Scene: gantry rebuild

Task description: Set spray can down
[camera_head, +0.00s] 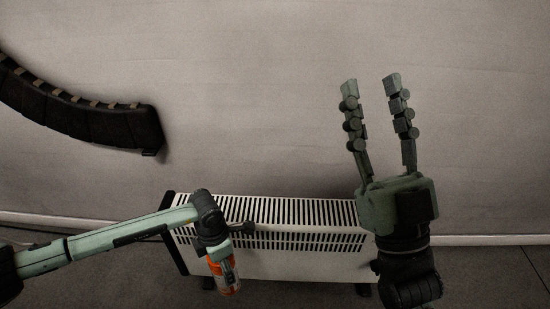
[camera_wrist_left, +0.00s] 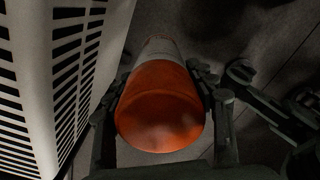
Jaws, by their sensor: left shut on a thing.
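The spray can (camera_head: 227,279) is orange and white and hangs below my left gripper (camera_head: 222,262) in the head view. In the left wrist view the spray can (camera_wrist_left: 160,105) shows its orange end toward the camera, with a paler grey part beyond. My left gripper (camera_wrist_left: 158,92) has a finger on each side of it and is shut on it. In the head view the can is in front of the white heater; I cannot tell whether it touches the floor. My right gripper (camera_head: 378,80) is open and empty, its two fingers pointing up, apart, in front of the wall.
A white slotted heater (camera_head: 290,262) stands on the dark floor (camera_head: 480,275) against the pale wall (camera_head: 250,80). It also shows close beside the can in the left wrist view (camera_wrist_left: 45,120). A black curved segmented thing (camera_head: 90,120) is at upper left. Floor at right is clear.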

